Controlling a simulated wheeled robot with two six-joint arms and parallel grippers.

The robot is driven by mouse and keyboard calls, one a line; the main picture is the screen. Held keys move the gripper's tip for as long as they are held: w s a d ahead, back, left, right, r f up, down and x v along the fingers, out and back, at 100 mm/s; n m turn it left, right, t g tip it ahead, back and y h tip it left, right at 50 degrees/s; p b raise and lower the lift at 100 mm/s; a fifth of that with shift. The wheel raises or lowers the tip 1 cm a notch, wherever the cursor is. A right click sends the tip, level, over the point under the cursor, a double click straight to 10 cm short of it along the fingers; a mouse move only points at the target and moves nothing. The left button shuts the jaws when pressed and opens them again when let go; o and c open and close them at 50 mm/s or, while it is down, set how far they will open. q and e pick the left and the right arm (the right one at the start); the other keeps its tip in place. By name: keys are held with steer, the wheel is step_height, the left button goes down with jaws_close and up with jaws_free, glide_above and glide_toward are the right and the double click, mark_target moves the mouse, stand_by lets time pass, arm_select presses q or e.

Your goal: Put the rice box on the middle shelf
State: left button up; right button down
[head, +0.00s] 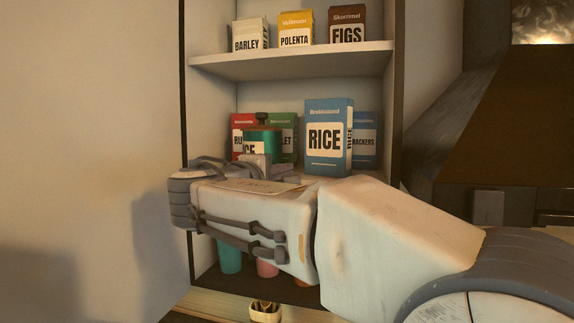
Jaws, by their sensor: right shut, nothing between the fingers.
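The rice box (323,140) is a blue carton with a white RICE label. It stands upright on the middle shelf (365,175), right of centre and in front of another blue box. My right arm comes in from the right and crosses in front of this shelf, hiding part of its front edge. My right gripper (284,172) is mostly hidden behind my wrist, low and left of the rice box. It is shut and empty, and looks apart from the box. My left gripper is out of view.
A blue crackers box (365,138), a green box (284,132), a red box (240,128) and a teal container (262,139) share the shelf. Barley (250,35), polenta (296,30) and figs (347,25) boxes stand above. Coloured containers, including a teal one (230,255), stand below.

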mark_target(323, 166)
steer(key=w+d+p, duration=0.1)
steer(key=w+d, duration=0.1)
steer(key=w+d+p, duration=0.2)
steer(key=w, duration=0.1)
steer(key=shift+d+r, duration=0.15)
steer(key=shift+d, duration=0.2)
steer(key=shift+w+d, duration=0.25)
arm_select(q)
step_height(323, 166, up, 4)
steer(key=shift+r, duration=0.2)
arm_select(e)
steer(key=shift+f, duration=0.2)
steer(key=shift+w+d+f+b, duration=0.1)
steer(key=shift+w+d+b, duration=0.1)
steer(key=shift+d+b, duration=0.3)
steer(key=shift+w+d+f+b, duration=0.1)
steer(key=shift+w+d+b, duration=0.05)
steer(key=shift+d+b, duration=0.3)
steer(key=shift+w+d, duration=0.15)
steer(key=shift+d, duration=0.05)
steer(key=shift+r, duration=0.2)
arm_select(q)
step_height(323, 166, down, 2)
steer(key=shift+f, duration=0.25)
